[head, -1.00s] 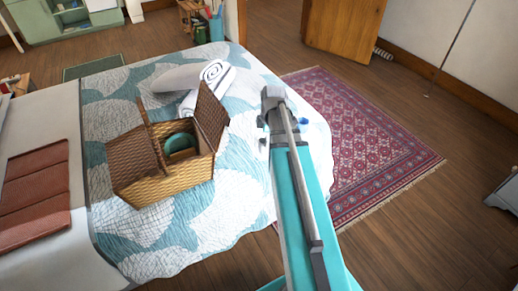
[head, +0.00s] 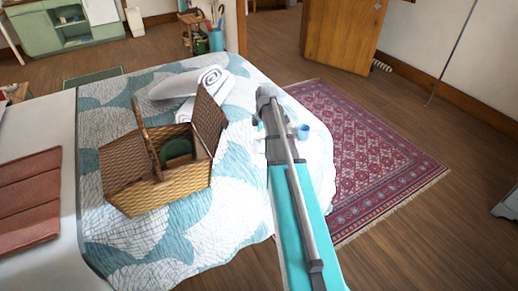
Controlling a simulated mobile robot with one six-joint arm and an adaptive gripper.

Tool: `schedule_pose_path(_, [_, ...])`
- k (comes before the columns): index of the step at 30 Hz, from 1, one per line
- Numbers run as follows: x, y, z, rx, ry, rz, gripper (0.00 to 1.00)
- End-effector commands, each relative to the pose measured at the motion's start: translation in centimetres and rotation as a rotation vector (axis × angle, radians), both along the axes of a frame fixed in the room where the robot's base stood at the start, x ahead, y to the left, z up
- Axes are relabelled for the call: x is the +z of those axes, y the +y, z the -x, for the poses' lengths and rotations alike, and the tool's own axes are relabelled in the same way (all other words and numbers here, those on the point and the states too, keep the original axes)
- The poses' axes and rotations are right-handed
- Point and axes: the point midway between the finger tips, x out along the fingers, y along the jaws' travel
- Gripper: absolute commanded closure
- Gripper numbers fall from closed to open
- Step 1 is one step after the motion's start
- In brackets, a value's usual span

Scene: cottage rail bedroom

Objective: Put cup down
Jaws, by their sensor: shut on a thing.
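A small blue cup (head: 303,131) shows just right of my arm's far end, over the right edge of the bed. My gripper (head: 291,129) is mostly hidden behind my own arm. It is shut on the cup. The arm hides part of the cup, and I cannot tell whether the cup touches the bed cover.
The bed (head: 225,232) has a blue and white cover. A wicker basket (head: 160,190), open with something green inside, stands left of my arm. Rolled white towels (head: 205,82) lie behind it. A red patterned rug (head: 375,150) covers the floor right of the bed.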

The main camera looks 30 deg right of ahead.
Motion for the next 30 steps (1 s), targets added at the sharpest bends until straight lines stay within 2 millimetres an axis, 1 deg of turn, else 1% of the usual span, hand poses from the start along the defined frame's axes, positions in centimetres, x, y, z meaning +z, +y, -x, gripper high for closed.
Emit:
schedule_pose_path(1, [-1.0,-0.2,-0.6,0.0,0.0,0.0,0.7])
schedule_pose_path(3, [-1.7,-0.4,-1.1,0.0,0.0,0.0,0.7])
schedule_pose_path(9, [-2.8,-0.8,-2.1,-0.001,0.0,0.0,0.7])
schedule_pose_path(24, [-3.0,-1.0,-2.3,-0.002,0.0,0.0,0.7])
schedule_pose_path(30, [-4.0,-1.2,-2.9,-0.002,0.0,0.0,0.7])
